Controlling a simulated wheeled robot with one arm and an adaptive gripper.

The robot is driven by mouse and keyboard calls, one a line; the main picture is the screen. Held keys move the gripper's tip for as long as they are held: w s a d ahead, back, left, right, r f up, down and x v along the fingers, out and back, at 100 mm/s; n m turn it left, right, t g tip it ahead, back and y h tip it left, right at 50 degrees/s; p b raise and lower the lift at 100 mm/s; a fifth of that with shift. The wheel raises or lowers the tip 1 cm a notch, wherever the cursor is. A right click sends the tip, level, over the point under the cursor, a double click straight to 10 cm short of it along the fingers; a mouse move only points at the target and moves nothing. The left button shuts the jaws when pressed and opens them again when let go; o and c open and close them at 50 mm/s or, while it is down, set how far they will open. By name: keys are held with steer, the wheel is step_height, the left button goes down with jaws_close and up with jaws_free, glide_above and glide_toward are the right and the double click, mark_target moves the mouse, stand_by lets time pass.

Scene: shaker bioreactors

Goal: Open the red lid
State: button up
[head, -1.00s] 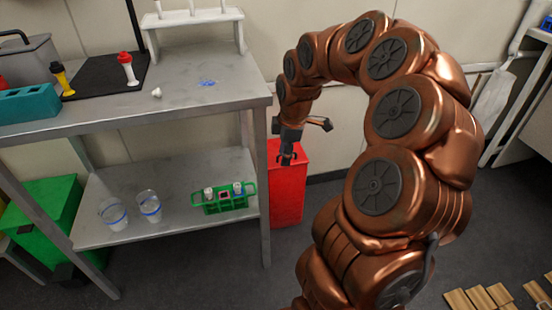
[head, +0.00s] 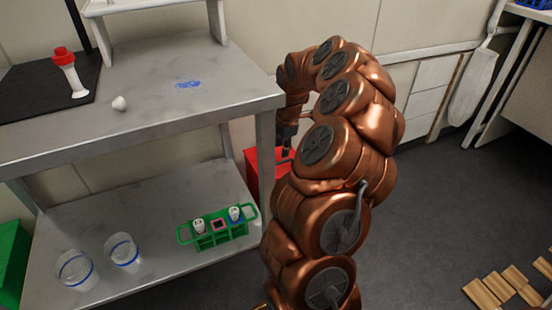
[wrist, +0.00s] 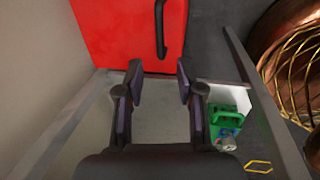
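The red bin (head: 254,172) stands on the floor just past the right end of the metal table; my arm hides much of it in the head view. In the wrist view its red lid (wrist: 108,35) fills the top of the picture, with a dark handle (wrist: 161,30) on it. The lid looks shut. My gripper (wrist: 159,72) is open and empty, its fingertips apart just below the handle in the picture and not around it. In the head view my gripper (head: 286,150) is small and partly hidden behind my arm.
The metal table (head: 150,100) stands left of the bin. Its lower shelf (head: 150,220) holds a green tube rack (head: 215,235) and two clear cups (head: 75,268). A red-capped tube (head: 70,75) stands on top. Wooden pieces (head: 510,285) lie at the right; the floor between is clear.

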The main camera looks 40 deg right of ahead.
mark_target(279, 163)
steer(key=f+b, duration=0.1)
steer(key=f, duration=0.2)
steer(key=w+f, duration=0.1)
steer(key=f, duration=0.3)
steer(key=shift+w+d+b, duration=0.1)
steer(key=shift+w+b, duration=0.1)
steer(key=shift+b, duration=0.15)
steer(key=shift+r, duration=0.1)
steer(key=shift+c, duration=0.2)
jaws_close()
